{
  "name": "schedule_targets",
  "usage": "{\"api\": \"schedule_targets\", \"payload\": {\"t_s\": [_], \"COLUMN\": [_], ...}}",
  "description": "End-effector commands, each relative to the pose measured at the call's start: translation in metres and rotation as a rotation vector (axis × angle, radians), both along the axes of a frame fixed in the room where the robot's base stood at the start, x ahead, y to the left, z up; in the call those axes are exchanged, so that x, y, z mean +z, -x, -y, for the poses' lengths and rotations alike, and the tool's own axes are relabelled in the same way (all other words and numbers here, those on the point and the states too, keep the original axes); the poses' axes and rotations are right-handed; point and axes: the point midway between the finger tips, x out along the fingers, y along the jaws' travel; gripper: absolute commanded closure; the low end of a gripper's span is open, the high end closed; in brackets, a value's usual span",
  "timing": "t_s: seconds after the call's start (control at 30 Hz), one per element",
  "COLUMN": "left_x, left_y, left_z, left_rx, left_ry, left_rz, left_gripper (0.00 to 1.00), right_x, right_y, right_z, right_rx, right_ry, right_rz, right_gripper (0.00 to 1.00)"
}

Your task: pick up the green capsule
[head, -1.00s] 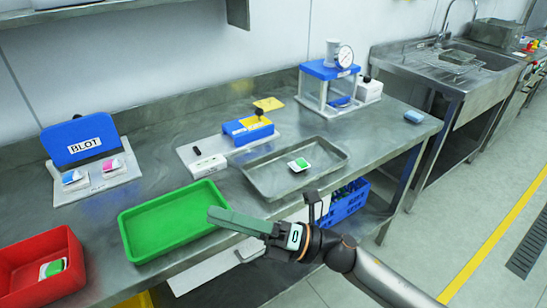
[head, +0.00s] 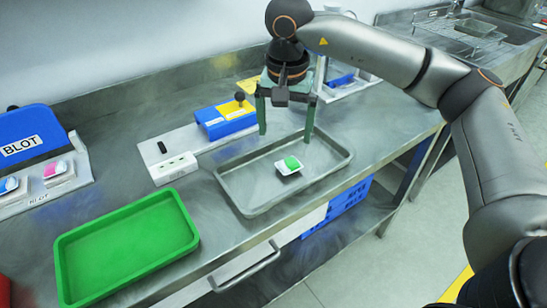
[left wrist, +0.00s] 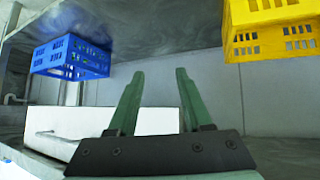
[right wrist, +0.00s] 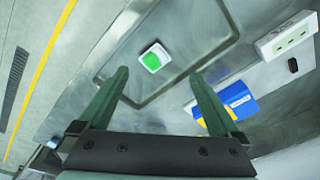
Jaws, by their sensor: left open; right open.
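The green capsule (head: 289,165) is a small white-edged piece with a green top. It lies in the grey metal tray (head: 232,187) on the bench and also shows in the right wrist view (right wrist: 152,60). My right gripper (head: 285,136) is open and empty, fingers pointing down over the tray's back part. It is above and behind the capsule, apart from it. In the right wrist view the capsule lies beyond the fingertips (right wrist: 160,74), slightly left of midway between them. My left gripper (left wrist: 160,75) is open and empty in its wrist view and out of the head view.
A green tray (head: 185,205) stands left of the metal tray. Behind are a blue-and-yellow device (head: 226,118) and a white block (head: 174,168). The blue BLOT stand (head: 28,128) is far left. Blue (left wrist: 70,60) and yellow (left wrist: 270,45) crates show near my left gripper.

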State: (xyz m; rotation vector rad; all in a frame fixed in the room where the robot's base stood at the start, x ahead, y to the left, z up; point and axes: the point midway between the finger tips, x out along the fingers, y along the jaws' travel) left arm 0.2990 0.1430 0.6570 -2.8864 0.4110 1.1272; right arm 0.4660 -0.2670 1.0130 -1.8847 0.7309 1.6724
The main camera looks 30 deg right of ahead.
Motion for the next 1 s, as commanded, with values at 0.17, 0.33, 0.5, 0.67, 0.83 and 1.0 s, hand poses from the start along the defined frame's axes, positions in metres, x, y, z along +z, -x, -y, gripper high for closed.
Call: {"api": "schedule_targets", "payload": {"t_s": [0.17, 0.33, 0.5, 0.67, 0.83, 1.0], "left_x": [-0.002, -0.004, -0.005, -0.005, -0.004, -0.004], "left_y": [0.0, 0.001, 0.001, 0.001, 0.0, 0.0], "left_z": [0.001, 0.0, 0.0, 0.0, -0.001, -0.001], "left_rx": [-0.002, -0.002, -0.003, -0.003, -0.002, -0.001], "left_ry": [0.0, -0.002, -0.002, -0.002, -0.003, -0.003], "left_rz": [-0.001, -0.003, -0.005, -0.005, -0.005, -0.004], "left_gripper": [0.5, 0.5, 0.5, 0.5, 0.5, 0.5], "right_x": [-0.002, -0.033, -0.058, -0.068, -0.091, -0.112], "right_y": [-0.002, -0.005, -0.007, -0.009, -0.012, -0.014], "right_z": [0.015, 0.018, 0.02, 0.021, 0.026, 0.028], "right_rx": [-0.002, -0.001, -0.001, -0.002, -0.004, -0.003], "right_ry": [0.05, 0.048, 0.047, 0.046, 0.046, 0.044], "right_rz": [0.01, 0.008, 0.009, 0.01, 0.008, 0.01], "right_gripper": [0.01, 0.01, 0.01, 0.01, 0.01, 0.01]}}
